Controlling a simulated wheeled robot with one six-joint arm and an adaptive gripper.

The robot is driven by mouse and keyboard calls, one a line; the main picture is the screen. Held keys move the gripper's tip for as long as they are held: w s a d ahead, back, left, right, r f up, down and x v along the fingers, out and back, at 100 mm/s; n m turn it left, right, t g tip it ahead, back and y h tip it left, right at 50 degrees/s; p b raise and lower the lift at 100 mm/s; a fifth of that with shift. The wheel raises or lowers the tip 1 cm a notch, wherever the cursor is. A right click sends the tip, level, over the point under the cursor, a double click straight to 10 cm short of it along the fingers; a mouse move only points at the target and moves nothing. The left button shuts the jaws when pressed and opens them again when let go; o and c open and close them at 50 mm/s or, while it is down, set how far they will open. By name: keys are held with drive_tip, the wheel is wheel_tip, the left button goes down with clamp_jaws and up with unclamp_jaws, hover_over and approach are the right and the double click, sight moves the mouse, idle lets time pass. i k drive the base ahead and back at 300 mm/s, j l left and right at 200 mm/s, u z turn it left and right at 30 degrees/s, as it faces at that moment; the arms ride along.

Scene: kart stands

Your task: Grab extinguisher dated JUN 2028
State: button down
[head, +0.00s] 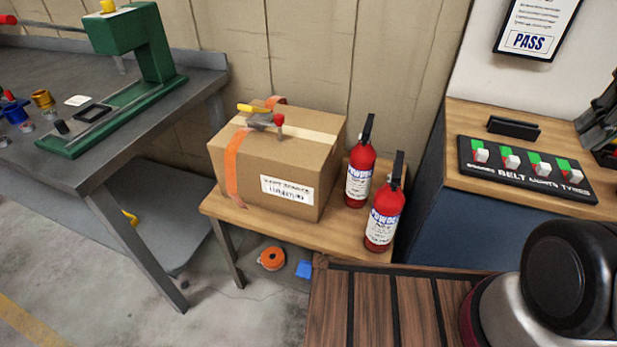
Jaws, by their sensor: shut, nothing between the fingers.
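Two red fire extinguishers with black handles and white labels stand upright on a small wooden table (335,235). The rear extinguisher (359,168) is close to the right side of a cardboard box. The front extinguisher (386,205) stands nearer to me and a little to the right, by the table's right end. The small print on both labels is too blurred to read, so I cannot tell which one bears JUN 2028. My gripper is not in view; only a rounded black and silver part of my arm shows at the bottom right.
The cardboard box (237,170) carries orange strap and tools on top. A grey bench (165,95) with a green press (135,45) is at the left. A cabinet with a switch panel (525,170) stands at the right. Orange tape (271,259) and a blue item (304,269) lie on the floor.

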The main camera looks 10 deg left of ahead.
sight(362, 157)
drive_tip(key=u, duration=0.35)
drive_tip(key=i+j+z, duration=0.25)
drive_tip(key=j, duration=0.25)
drive_tip(key=j+z, duration=0.3)
drive_tip(key=j, duration=0.15)
drive_tip(key=j+z, duration=0.25)
drive_tip(key=j, duration=0.25)
